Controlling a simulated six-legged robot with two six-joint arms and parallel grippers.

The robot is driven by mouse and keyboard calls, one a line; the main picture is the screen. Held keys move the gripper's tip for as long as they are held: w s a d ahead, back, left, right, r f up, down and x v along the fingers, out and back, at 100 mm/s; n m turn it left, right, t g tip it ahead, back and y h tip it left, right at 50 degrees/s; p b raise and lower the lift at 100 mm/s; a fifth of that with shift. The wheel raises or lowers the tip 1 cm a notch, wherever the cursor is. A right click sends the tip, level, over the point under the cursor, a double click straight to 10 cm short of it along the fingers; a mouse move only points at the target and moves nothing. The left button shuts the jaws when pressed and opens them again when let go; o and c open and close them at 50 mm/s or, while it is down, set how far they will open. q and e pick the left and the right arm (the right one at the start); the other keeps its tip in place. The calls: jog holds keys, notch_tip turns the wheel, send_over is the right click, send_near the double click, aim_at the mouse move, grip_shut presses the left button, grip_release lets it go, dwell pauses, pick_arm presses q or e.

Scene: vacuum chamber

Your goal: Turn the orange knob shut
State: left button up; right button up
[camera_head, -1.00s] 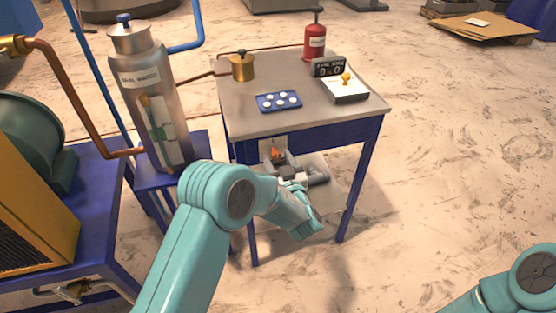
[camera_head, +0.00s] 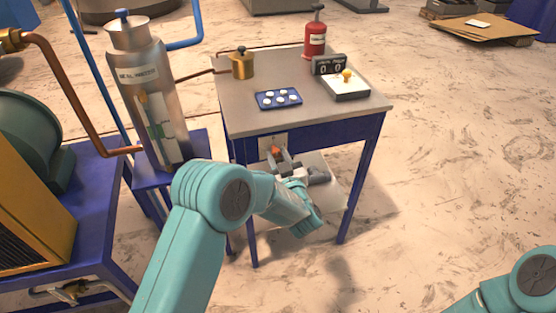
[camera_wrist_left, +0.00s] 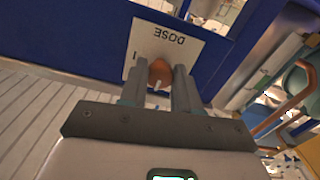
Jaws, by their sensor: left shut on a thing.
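The orange knob (camera_head: 275,151) sits on a pale plate on the front of the blue-framed table, below the tabletop. In the left wrist view the knob (camera_wrist_left: 157,74) is in front of the plate marked DOSE (camera_wrist_left: 162,44), with a small white mark at its lower edge. My left gripper (camera_head: 278,156) is at the knob, and its two fingers (camera_wrist_left: 157,85) stand on either side of it, shut on it. The fingers hide the knob's sides. My right gripper is out of view; only part of my right arm shows at the lower right.
The tabletop (camera_head: 240,117) holds a blue tray (camera_head: 265,104) of white discs, a small display (camera_head: 329,65), a box with a yellow top piece (camera_head: 346,86), a red cylinder (camera_head: 315,38) and a brass pot (camera_head: 242,66). A steel tank (camera_head: 142,85) stands at left.

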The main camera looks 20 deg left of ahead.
pick_arm(q)
jog(key=o, duration=1)
jog(key=shift+o, duration=0.2)
jog(key=v, duration=1.6)
jog(key=shift+s+d, duration=0.1)
